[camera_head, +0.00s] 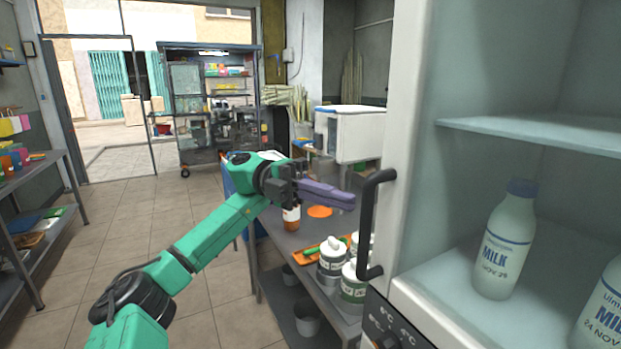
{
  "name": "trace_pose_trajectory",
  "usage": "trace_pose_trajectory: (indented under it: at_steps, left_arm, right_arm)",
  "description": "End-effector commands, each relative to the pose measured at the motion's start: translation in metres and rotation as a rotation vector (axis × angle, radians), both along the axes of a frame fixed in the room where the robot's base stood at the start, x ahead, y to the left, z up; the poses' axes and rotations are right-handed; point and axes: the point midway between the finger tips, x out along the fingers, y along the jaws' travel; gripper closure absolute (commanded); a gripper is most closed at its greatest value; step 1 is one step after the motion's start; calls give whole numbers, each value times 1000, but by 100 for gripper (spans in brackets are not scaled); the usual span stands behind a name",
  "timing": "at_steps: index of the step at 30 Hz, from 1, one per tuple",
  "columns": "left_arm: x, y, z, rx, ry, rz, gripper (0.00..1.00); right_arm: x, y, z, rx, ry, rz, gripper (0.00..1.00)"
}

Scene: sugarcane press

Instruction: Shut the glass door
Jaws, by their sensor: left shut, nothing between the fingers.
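The glass door (403,140) shows at the right as a white upright frame with a long black handle (369,225). Milk bottles (506,240) show on the shelves to its right. I cannot tell from this view whether any gap is left between the door and its cabinet. My left gripper (350,199) has purple fingers, shut and empty, pointing right toward the handle. Its tips appear just left of the handle, apart from it in the picture; the depth between them is unclear. My right gripper is not in view.
A shelf rack (28,225) stands at the left. The tiled floor between is clear.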

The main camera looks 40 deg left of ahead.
Motion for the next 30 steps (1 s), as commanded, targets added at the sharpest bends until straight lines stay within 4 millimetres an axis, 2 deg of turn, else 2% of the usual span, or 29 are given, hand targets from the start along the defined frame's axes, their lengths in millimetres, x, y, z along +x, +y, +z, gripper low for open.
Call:
trace_pose_trajectory:
  at_steps: [4, 10, 18, 30]
  left_arm:
    - [11, 15, 7, -4, -1, 3, 100]
    - [30, 37, 7, -6, -3, 3, 100]
    - [54, 68, 5, -5, -3, 3, 100]
    - [61, 77, 1, -1, 1, -1, 100]
  right_arm:
    - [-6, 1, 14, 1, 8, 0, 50]
    - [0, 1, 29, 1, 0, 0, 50]
    - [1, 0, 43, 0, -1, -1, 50]
    - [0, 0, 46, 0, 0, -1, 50]
